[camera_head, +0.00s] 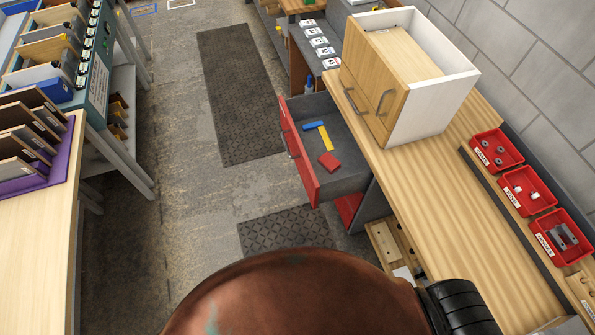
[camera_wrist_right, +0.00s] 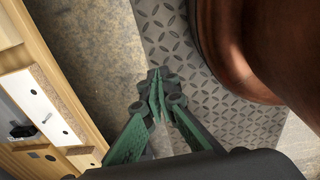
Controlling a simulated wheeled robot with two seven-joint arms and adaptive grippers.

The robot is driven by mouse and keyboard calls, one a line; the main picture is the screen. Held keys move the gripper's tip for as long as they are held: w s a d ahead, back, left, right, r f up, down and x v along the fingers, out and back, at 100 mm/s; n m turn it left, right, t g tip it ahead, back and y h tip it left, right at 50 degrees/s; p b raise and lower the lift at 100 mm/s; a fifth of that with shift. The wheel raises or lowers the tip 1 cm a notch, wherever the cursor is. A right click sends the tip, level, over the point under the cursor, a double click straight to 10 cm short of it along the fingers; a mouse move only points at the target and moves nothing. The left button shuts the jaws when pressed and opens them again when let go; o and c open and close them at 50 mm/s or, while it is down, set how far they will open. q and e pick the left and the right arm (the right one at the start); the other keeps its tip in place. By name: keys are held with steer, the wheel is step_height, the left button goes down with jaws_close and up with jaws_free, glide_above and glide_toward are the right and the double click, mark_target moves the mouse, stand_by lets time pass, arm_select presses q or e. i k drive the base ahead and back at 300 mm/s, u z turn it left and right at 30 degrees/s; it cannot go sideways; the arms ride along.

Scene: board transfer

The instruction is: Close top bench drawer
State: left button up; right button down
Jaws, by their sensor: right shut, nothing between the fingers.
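The top bench drawer (camera_head: 345,175) is pulled open from under the wooden bench top, in the head view. Its red front (camera_head: 300,155) has a handle and faces left into the aisle. Inside lie a blue bar, a yellow bar and a red block (camera_head: 329,161). My right gripper (camera_wrist_right: 157,92) shows in the right wrist view, its green fingers shut and empty, pointing down over the floor and a patterned mat. It does not touch the drawer, which is not seen in that view. My left gripper is in neither view.
A wooden cabinet (camera_head: 432,97) stands on the bench (camera_head: 440,190) beside the drawer. Red bins (camera_head: 497,151) line the bench's back edge. Wooden parts (camera_wrist_right: 50,110) are at the left of the wrist view. The aisle floor (camera_head: 180,200) left of the drawer is clear.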

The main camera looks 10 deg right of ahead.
mark_target(355, 175)
steer(key=k, duration=1.1)
steer(key=u, duration=0.7)
steer(key=i, duration=0.55)
steer(key=u, duration=0.55)
steer(key=i, duration=0.75)
steer(key=z, duration=0.7)
steer(key=i, duration=0.5)
steer(key=z, duration=0.55)
